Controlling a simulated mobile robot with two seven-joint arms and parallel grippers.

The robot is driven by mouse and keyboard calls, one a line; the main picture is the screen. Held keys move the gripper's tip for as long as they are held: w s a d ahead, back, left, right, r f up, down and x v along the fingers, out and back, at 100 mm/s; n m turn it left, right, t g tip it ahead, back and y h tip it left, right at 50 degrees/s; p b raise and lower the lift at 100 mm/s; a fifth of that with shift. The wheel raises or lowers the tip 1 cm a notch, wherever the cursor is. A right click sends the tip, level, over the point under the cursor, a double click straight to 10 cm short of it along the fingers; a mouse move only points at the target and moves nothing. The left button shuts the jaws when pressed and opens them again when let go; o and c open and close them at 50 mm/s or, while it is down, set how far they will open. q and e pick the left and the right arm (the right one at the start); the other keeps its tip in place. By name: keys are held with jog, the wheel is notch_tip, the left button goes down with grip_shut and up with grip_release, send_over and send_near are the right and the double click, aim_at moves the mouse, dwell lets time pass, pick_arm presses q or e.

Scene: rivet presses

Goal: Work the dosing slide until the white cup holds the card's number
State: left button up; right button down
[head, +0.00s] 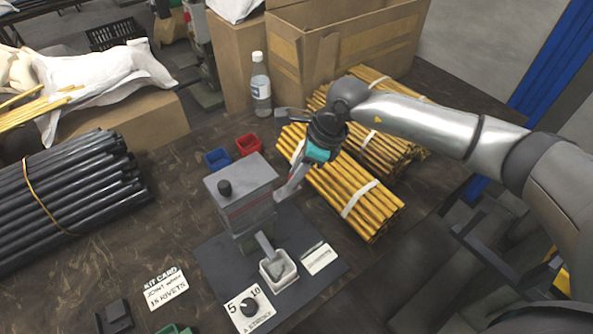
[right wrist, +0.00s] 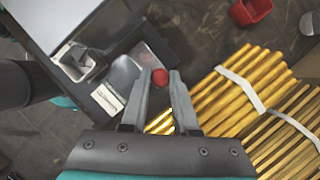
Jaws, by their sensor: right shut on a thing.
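The grey dosing machine (head: 240,192) stands on a dark base plate, with a black knob on top. The white cup (head: 278,270) sits under its chute; its contents are not clear. It also shows in the right wrist view (right wrist: 78,62). My right gripper (head: 290,186) is at the machine's right side. In the right wrist view its fingers (right wrist: 160,88) are shut on the red knob (right wrist: 160,76) of the slide. The kit card (head: 166,288) reads 15 rivets. A dial plate (head: 249,307) shows 5 and 10; its pointer is unclear. My left gripper is out of view.
Bundles of yellow rods (head: 358,195) lie right of the machine, close to my right arm. A blue bin (head: 217,159) and a red bin (head: 248,145) stand behind it. Black tubes (head: 65,195) lie left. A bottle (head: 260,85) and boxes stand at the back.

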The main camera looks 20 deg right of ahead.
aim_at(282, 196)
dwell(0.3)
jog(key=shift+s+a+p, duration=0.1)
jog(key=shift+s+a, duration=0.15)
jog(key=shift+a, duration=0.4)
jog(key=shift+s+a+p, duration=0.1)
jog(key=shift+s+a, duration=0.1)
jog(key=shift+a, duration=0.4)
jog(key=shift+s+a+p, duration=0.1)
jog(key=shift+s+a, duration=0.15)
jog(key=shift+a, duration=0.4)
jog(key=c, duration=0.7)
grip_release()
jog(key=shift+o, duration=0.2)
